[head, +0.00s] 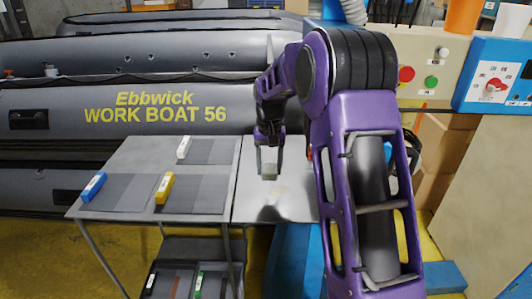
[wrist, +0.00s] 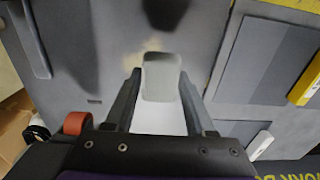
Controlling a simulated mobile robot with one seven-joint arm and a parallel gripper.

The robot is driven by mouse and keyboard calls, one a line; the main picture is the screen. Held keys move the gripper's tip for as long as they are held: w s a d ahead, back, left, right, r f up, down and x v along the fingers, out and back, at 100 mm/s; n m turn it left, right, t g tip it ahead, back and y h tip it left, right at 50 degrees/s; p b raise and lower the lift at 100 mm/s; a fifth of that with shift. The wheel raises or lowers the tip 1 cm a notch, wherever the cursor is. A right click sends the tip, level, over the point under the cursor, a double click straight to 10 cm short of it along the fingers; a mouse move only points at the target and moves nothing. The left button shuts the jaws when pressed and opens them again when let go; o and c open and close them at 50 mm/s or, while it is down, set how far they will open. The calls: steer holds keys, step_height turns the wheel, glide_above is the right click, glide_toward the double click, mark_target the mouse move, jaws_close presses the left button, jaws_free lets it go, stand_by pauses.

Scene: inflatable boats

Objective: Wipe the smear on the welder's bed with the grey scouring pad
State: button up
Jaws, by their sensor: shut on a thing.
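My gripper (head: 269,172) is shut on the grey scouring pad (head: 268,157), a small pale grey block. The wrist view shows the pad (wrist: 161,78) between the two fingers. The gripper points down over the welder's bed (head: 250,208), a shiny grey metal plate. A faint beige smear (wrist: 152,47) shows on the bed just beyond the pad's far edge in the wrist view. The pad covers part of that area, so the smear's full extent is hidden. I cannot tell whether the pad touches the bed.
Left of the bed, a grey table (head: 130,150) holds grey sheets with a blue (head: 94,186), a white (head: 183,149) and a yellow handle (head: 164,188). A control panel with a red button (head: 406,74) stands right. Grey inflatable boats (head: 60,110) lie behind.

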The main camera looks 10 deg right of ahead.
steer(key=shift+w, duration=0.2)
steer(key=shift+s+f+b, duration=0.15)
steer(key=shift+f+b, duration=0.3)
steer(key=shift+f, duration=0.3)
steer(key=b, duration=0.3)
glide_above(269, 195)
steer(key=shift+f, duration=2.15)
steer(key=shift+f+b, duration=0.35)
steer(key=shift+f, duration=0.65)
